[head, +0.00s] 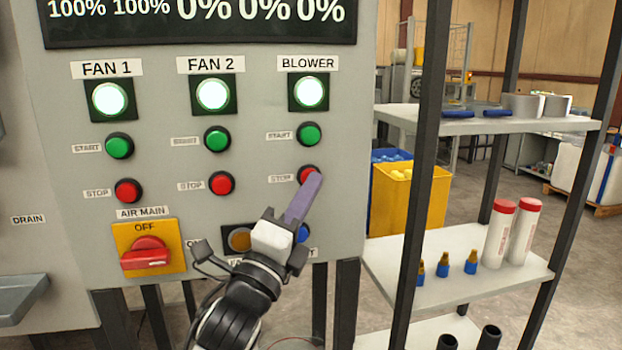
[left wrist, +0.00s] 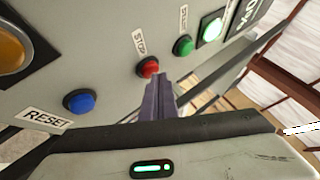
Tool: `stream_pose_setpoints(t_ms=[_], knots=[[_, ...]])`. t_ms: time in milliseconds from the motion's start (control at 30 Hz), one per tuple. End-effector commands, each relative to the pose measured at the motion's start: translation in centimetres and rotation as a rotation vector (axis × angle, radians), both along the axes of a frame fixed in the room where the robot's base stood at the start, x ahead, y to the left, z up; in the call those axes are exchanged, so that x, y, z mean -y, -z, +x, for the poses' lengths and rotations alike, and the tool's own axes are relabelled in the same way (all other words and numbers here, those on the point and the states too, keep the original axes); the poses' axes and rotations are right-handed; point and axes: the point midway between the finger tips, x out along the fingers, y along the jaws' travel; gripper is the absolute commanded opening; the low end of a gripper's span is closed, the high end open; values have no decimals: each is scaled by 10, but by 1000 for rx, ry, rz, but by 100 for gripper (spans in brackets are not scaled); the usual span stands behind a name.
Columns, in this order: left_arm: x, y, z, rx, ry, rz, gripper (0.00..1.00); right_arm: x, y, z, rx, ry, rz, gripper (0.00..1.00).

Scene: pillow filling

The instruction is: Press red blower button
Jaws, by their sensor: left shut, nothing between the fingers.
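The red blower stop button (head: 307,172) is on the right side of the grey control panel (head: 260,110), under the green blower start button (head: 307,135). The blower lamp (head: 308,90) above is lit. My left gripper (head: 313,182) is shut and empty, and its fingertips cover the lower right part of the red button. In the left wrist view, the red button (left wrist: 147,67) shows just beyond the tips of my fingers (left wrist: 153,82). I cannot tell whether they touch or whether the button is pushed in. My right gripper is not in view.
The fan 1 (head: 127,191) and fan 2 (head: 221,183) stop buttons sit to the left. A blue reset button (left wrist: 79,102) is near my gripper. A red switch (head: 147,253) reads OFF. A metal shelf (head: 480,127) stands right of the panel.

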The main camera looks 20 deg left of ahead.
Motion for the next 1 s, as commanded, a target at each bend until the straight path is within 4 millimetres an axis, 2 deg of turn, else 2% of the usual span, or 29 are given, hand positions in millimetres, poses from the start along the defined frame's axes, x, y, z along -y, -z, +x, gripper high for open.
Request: stream_pose_setpoints(t_ms=[667,1000], knots=[[-3,-1,4,1,-2,0,0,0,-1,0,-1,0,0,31],[5,0,-8,-1,-1,1,0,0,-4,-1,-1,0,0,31]])
